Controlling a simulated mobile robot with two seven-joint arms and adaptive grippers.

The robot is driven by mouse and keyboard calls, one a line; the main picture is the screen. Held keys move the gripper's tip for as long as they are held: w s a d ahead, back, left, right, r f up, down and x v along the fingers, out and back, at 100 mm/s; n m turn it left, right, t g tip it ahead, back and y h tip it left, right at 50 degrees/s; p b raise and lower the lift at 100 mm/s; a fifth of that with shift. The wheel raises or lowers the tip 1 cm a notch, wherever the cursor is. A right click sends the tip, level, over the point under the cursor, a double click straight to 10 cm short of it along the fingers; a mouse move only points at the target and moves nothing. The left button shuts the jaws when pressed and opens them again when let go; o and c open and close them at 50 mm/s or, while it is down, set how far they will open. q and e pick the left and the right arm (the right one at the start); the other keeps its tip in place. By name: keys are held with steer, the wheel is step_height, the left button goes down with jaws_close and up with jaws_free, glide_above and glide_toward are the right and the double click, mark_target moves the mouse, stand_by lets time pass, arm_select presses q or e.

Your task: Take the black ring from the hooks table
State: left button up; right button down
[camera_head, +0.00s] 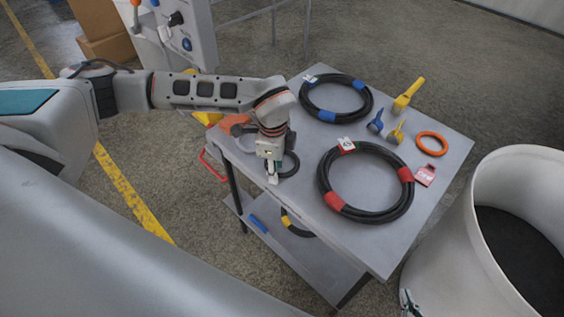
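A small black ring (292,164) lies on the grey table (292,215), near its left side. The gripper hides part of the ring. The fingers are small and seen from above, so I cannot tell whether they are around the ring, touching it, or open or shut.
Two coiled black hoses lie on the table, one with blue bands (309,104) and one with red bands (409,205). An orange ring (444,145) and yellow (407,97) and blue (375,123) parts lie at the right. A white drum-like container (450,250) stands right of the table.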

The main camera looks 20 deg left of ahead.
arm_select(q)
jaws_close()
